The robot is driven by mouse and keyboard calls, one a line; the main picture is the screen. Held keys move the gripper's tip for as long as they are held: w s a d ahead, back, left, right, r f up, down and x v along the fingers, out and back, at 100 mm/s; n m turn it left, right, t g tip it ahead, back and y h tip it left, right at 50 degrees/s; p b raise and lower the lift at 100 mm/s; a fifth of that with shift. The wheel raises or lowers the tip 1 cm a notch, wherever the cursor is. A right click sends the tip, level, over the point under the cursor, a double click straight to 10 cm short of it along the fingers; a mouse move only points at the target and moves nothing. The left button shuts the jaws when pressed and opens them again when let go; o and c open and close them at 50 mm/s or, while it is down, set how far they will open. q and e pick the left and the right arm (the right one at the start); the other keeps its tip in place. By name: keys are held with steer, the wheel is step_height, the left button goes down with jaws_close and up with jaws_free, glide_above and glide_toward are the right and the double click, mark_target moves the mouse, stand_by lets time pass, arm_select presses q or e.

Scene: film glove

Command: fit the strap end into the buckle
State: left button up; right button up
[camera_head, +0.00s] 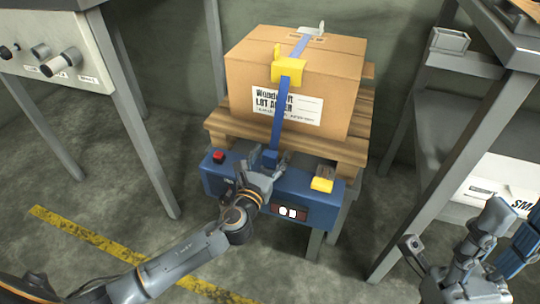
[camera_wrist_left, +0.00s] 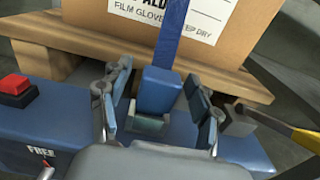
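The blue strap runs over the top of a cardboard box (camera_head: 255,95) and down its front. Its thick blue end block (camera_head: 271,158) hangs over the blue bench unit (camera_head: 315,199); the strap end also shows in the left wrist view (camera_wrist_left: 158,88). A grey-green metal piece, perhaps the buckle (camera_wrist_left: 148,122), sits just below it; whether they touch is unclear. My left gripper (camera_head: 267,170) has its fingers either side of the strap end, with gaps visible in the wrist view (camera_wrist_left: 158,105). My right gripper (camera_head: 508,228) is empty at the lower right, fingers apart.
The box stands on a wooden pallet (camera_head: 350,150). A yellow clip (camera_head: 288,70) sits on the strap at the box's top edge. Grey-framed benches stand left and right.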

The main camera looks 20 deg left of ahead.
arm_select(q)
steer(key=shift+s, duration=0.3)
steer(key=s, duration=1.1)
steer(key=shift+s+a, duration=0.25)
